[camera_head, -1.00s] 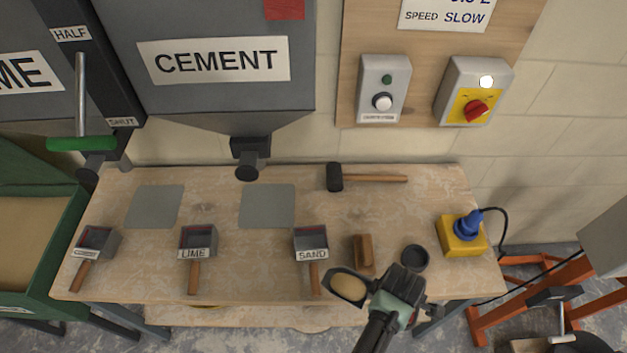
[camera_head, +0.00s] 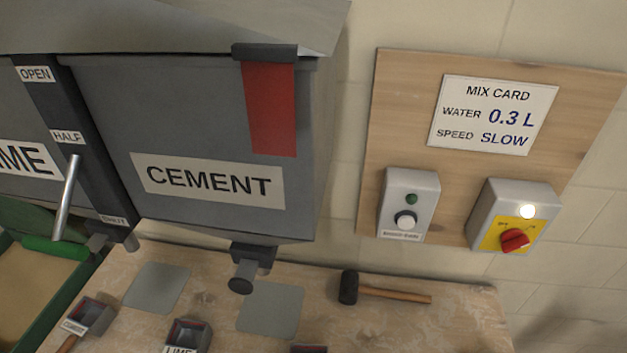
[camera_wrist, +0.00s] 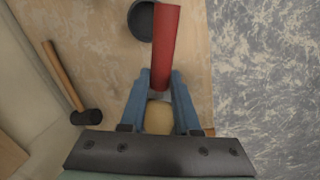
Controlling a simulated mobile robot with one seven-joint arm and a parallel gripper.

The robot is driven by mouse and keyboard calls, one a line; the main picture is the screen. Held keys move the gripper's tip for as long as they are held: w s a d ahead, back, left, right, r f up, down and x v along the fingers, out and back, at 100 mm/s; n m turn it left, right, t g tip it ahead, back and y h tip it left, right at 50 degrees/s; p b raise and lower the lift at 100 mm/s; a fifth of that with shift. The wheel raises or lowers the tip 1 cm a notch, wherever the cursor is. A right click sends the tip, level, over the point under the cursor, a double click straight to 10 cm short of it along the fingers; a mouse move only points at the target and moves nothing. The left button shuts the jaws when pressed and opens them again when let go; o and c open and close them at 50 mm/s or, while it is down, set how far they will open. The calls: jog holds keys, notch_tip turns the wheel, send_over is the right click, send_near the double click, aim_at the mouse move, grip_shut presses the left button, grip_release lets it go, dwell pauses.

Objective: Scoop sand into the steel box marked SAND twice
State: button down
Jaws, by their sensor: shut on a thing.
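My gripper (camera_wrist: 161,88) shows only in the wrist view. Its blue fingers are shut on the red handle of a scoop (camera_wrist: 166,45). A tan patch (camera_wrist: 158,119), looking like sand in the scoop's bowl, shows between the fingers; the bowl's rim is mostly hidden. Only a sliver of the box that bore the SAND label earlier (camera_head: 308,349) shows at the bottom edge of the head view, its label out of frame. A green tub (camera_head: 72,283) holding tan material stands at the left.
The LIME box (camera_head: 187,334) and CEMENT box (camera_head: 92,315) stand on the bench (camera_head: 400,325). A mallet (camera_head: 385,293) lies at the back. The grey CEMENT hopper (camera_head: 210,110) overhangs the bench. A black round dish (camera_wrist: 141,20) shows in the wrist view.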

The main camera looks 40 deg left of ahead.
jog(key=shift+s+a+r+h, duration=0.15)
jog(key=shift+a+r+h, duration=0.2)
jog(key=shift+a, duration=0.3)
jog(key=shift+s+a+r+h, duration=0.1)
jog(key=shift+a+r+h, duration=0.2)
jog(key=shift+a, duration=0.35)
jog(key=shift+s+a+r+t+h, duration=0.25)
jog(key=shift+a+r+h, duration=0.3)
jog(key=shift+a, duration=0.25)
jog(key=shift+s+a+r+t+h, duration=0.15)
jog(key=shift+a+r+t+h, duration=0.1)
jog(key=shift+a+r+h, duration=0.4)
jog(key=s+a+r+h+b, duration=0.1)
jog(key=a+r+h, duration=0.1)
jog(key=a, duration=0.3)
jog(key=s+a+r+n+t+h+b, duration=0.1)
jog(key=a+r+h, duration=0.1)
jog(key=a+h, duration=0.1)
jog(key=shift+s+a+r+t, duration=0.2)
jog(key=shift+s+a+t, duration=0.1)
jog(key=shift+a, duration=0.6)
